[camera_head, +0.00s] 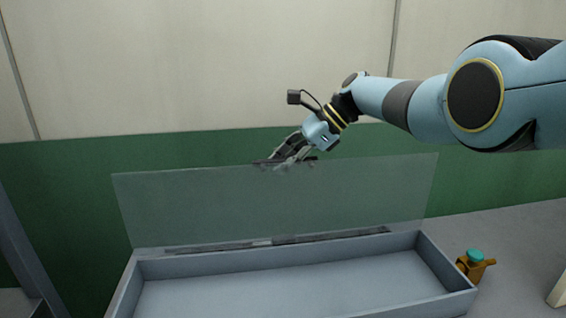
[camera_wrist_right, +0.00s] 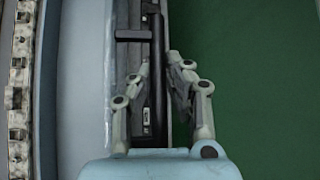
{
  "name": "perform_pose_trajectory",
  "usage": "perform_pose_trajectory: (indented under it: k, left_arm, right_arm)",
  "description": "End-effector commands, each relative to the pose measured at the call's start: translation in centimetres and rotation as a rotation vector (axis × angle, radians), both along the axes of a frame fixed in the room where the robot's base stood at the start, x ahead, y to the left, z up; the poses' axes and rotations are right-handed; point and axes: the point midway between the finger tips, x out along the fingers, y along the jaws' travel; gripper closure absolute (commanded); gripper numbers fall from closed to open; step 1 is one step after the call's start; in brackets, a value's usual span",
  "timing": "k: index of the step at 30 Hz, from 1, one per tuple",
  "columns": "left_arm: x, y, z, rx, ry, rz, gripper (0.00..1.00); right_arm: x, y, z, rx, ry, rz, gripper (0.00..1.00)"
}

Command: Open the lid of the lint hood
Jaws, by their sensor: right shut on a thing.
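The lint hood is a grey-blue open-topped box (camera_head: 290,262) with a clear see-through lid (camera_head: 200,212). The lid stands raised, nearly upright, along the box's back edge. My right gripper (camera_head: 285,162) is at the lid's top edge near its middle, shut on it. In the right wrist view, the two fingers (camera_wrist_right: 163,85) reach forward on either side of a thin edge with a dark bar (camera_wrist_right: 157,60). The exact contact is hard to see there. My left gripper is not in view.
A small orange thing with a teal cap (camera_head: 475,262) stands on the grey surface right of the box. A pale object (camera_head: 558,292) shows at the right edge. A green and cream wall (camera_head: 200,80) rises behind. The box's inside looks empty.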

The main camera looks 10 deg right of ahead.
Motion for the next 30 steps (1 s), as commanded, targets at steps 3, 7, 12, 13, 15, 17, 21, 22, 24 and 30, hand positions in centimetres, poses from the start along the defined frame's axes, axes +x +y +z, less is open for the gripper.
perform_pose_trajectory:
  k: [3,7,12,13,15,17,21,22,24,30]
  left_arm:
    - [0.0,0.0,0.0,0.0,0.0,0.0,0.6]
    - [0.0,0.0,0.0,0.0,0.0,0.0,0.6]
    - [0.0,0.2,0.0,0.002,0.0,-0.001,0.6]
    - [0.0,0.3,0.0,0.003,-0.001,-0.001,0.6]
    - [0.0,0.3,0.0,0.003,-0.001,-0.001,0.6]
    - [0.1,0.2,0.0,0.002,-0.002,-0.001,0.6]
    - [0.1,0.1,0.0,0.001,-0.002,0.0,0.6]
    - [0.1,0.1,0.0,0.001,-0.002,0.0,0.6]
    - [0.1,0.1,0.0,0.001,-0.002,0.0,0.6]
    - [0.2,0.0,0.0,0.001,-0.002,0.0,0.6]
  right_arm:
    - [0.3,0.0,0.6,0.003,-0.011,0.0,0.86]
    - [0.2,0.0,0.5,0.002,-0.008,0.0,0.75]
    - [0.1,0.0,0.3,0.001,-0.005,-0.001,0.75]
    - [0.1,0.0,0.3,0.001,-0.005,-0.001,0.75]
    - [0.1,-0.2,0.4,0.001,-0.005,-0.002,0.75]
    - [0.1,-0.5,0.7,0.001,-0.006,-0.001,0.75]
    - [-0.1,-1.7,1.7,-0.001,-0.008,-0.002,0.75]
    - [-0.3,-2.0,2.0,-0.001,-0.007,-0.002,0.75]
    - [-0.3,-3.4,3.4,-0.002,-0.01,-0.003,0.75]
    - [-0.9,-6.5,6.6,0.0,-0.008,-0.002,0.75]
